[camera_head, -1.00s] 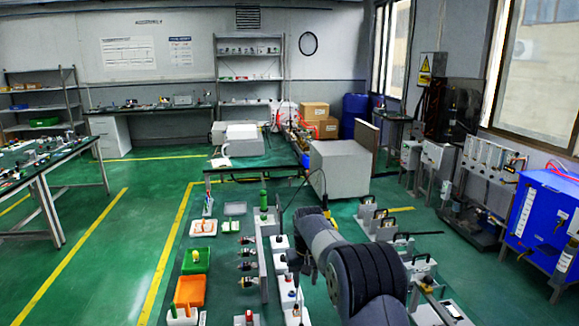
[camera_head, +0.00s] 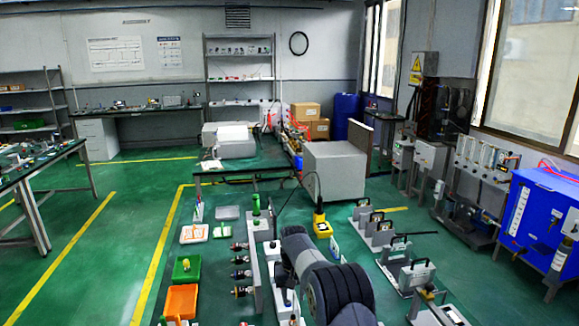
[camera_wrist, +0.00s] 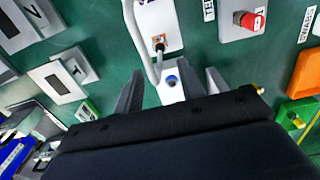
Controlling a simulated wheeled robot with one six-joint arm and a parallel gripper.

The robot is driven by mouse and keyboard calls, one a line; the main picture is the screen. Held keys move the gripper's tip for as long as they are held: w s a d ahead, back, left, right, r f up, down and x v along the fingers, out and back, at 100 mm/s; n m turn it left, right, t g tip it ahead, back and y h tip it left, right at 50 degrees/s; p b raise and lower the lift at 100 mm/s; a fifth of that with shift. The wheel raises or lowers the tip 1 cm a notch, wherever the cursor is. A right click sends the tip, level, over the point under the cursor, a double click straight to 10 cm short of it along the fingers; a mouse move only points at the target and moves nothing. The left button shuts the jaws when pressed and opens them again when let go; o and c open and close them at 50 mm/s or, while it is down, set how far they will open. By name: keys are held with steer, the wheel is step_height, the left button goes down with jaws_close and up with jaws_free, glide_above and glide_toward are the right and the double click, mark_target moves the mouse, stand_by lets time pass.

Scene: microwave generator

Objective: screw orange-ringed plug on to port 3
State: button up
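My gripper (camera_wrist: 173,72) is open in the wrist view, its two dark fingers apart. Several dark connectors (camera_head: 241,260) stick out sideways from a grey upright panel (camera_head: 255,272) in the head view. They are too small to tell which has an orange ring. I cannot make out port 3. In the head view my own arm hides my gripper and part of the bench.
A white plate with an orange-framed socket (camera_wrist: 158,42) and a pale cable loop lies just ahead. A red button (camera_wrist: 252,22), orange bin (camera_wrist: 306,72) and green bin (camera_wrist: 294,115) are to the right. Numbered boxes (camera_wrist: 58,80) stand left. A yellow device (camera_head: 321,225) stands behind my arm.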

mark_target(293, 314)
step_height(293, 314, down, 9)
steer(key=b, duration=0.5)
steer(key=shift+r, duration=0.1)
steer(key=shift+c, duration=0.5)
stand_by(0.9)
jaws_close()
steer(key=shift+r, duration=0.15)
steer(key=shift+r+p, duration=1.35)
steer(key=shift+r, duration=1.6)
